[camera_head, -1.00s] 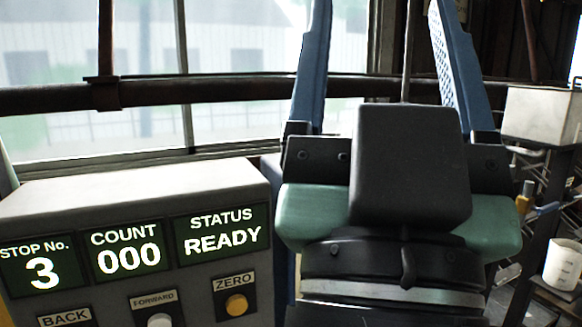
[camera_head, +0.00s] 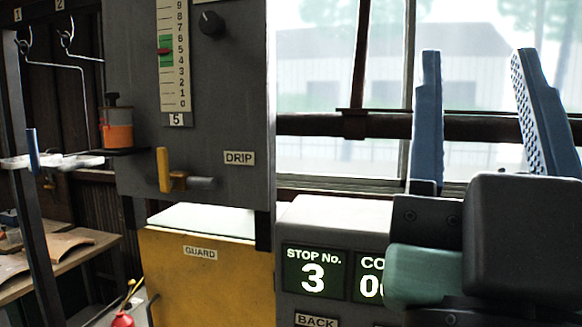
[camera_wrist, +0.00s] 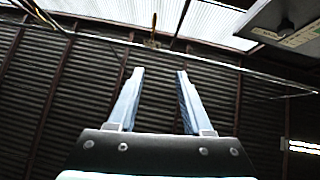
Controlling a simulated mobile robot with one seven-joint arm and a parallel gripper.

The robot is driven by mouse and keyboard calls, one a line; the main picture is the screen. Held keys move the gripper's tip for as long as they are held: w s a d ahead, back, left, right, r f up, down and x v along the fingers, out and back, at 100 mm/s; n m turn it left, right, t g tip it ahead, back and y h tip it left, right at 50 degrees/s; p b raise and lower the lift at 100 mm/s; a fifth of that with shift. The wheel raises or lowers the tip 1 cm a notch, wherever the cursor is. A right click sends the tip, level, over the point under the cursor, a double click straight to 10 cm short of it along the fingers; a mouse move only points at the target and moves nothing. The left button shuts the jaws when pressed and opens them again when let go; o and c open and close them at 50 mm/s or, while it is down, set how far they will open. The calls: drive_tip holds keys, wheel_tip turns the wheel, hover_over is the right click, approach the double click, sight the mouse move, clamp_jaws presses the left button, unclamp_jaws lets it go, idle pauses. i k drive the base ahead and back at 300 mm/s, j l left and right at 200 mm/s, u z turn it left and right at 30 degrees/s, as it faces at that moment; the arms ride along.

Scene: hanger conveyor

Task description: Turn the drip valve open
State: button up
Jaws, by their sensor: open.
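The drip valve (camera_head: 172,170) is on the lower front of a grey cabinet in the head view. Its yellow lever stands upright on a short grey pipe, just left of the DRIP label (camera_head: 239,158). My gripper (camera_head: 474,62) is at the right of the head view, well to the right of the valve and apart from it. Its two blue fingers point up and are spread, with nothing between them. In the wrist view the open fingers (camera_wrist: 160,75) point toward the roof. The valve is not recognisable in the wrist view.
A scale (camera_head: 174,60) and black knob (camera_head: 211,22) sit above the valve. A yellow GUARD panel (camera_head: 200,275) is below it. A control box (camera_head: 335,225) reading STOP No. 3 stands between cabinet and gripper. Hooks (camera_head: 67,38) and an orange-black container (camera_head: 117,125) are at the left.

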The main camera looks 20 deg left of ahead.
sight(166, 186)
drive_tip(key=l+u, duration=0.1)
drive_tip(key=u, duration=0.3)
drive_tip(key=k+u, duration=0.1)
drive_tip(key=u, duration=0.35)
drive_tip(key=l+u, duration=0.15)
drive_tip(key=u, duration=0.25)
drive_tip(key=j+z, duration=0.4)
drive_tip(key=j, duration=0.45)
